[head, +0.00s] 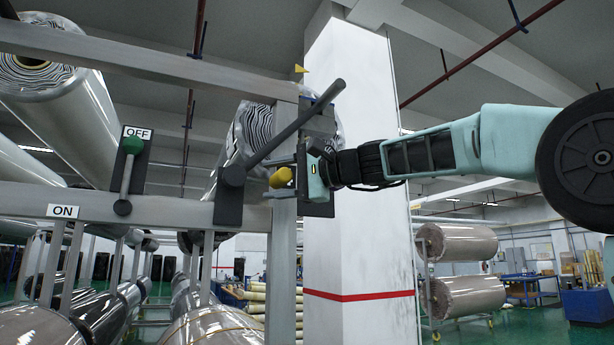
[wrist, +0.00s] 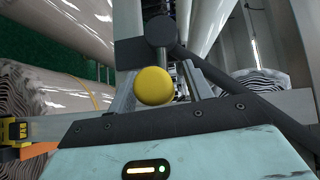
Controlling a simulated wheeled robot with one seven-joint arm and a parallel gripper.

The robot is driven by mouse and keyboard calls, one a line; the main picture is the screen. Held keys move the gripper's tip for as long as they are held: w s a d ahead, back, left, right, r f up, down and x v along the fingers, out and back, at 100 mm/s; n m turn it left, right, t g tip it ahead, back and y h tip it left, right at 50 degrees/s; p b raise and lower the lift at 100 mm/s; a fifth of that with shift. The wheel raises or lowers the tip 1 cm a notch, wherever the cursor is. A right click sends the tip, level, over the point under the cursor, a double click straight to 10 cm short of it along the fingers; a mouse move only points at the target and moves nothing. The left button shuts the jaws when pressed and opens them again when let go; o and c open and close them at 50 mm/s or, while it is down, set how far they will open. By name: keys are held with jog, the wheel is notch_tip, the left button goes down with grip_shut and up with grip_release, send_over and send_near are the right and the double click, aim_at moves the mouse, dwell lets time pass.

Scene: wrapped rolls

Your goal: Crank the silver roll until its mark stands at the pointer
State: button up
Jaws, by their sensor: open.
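A wrapped silvery roll (head: 253,128) with a striped end sits behind the rack frame. A small yellow pointer (head: 301,69) stands above its right side. I cannot make out a mark on the roll. A thick dark bar (head: 290,132) slants from a round hub (head: 232,175) up past the roll's end; its hub (wrist: 162,30) also shows in the wrist view. My gripper (head: 274,178) is open, its fingers above and below a yellow knob (head: 282,177). In the wrist view the knob (wrist: 154,86) lies between the fingers. Contact cannot be told.
A lever with a green knob (head: 133,145) stands on the rack beam by an OFF sign (head: 137,132); an ON sign (head: 63,211) is further left. A white pillar (head: 352,130) stands close behind my gripper. More wrapped rolls (head: 459,245) are at the right.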

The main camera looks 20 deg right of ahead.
jog(key=b+v, duration=0.5)
jog(key=v, duration=1.2)
dwell(0.3)
jog(key=a+f+n+g+h, duration=0.1)
jog(key=a+f+g, duration=0.2)
jog(key=a+f, duration=0.5)
jog(key=a+f+n+g+h, duration=0.2)
jog(key=a+f, duration=0.1)
jog(key=f, duration=1)
jog(key=a+f+n+g+h, duration=0.1)
jog(key=a+f+g, duration=0.2)
jog(key=a+f, duration=0.5)
jog(key=s+a+f+n+g+h, duration=0.15)
jog(key=s+f, duration=0.25)
jog(key=f, duration=0.4)
jog(key=s+a+f+n+g+h, duration=0.1)
jog(key=s+f+n+g+h, duration=0.15)
jog(key=s+f, duration=0.45)
jog(key=s+d+f+n+h, duration=0.1)
jog(key=s+f+n+h, duration=0.1)
jog(key=s+f+n, duration=0.2)
jog(key=s+d+f+n+h, duration=0.1)
jog(key=s+f+n, duration=0.3)
jog(key=s+f, duration=0.4)
notch_tip(320, 180, down, 4)
jog(key=shift+d+r+h, duration=0.1)
jog(key=shift+d+h, duration=0.3)
jog(key=shift+d, duration=0.4)
jog(key=shift+w, duration=0.1)
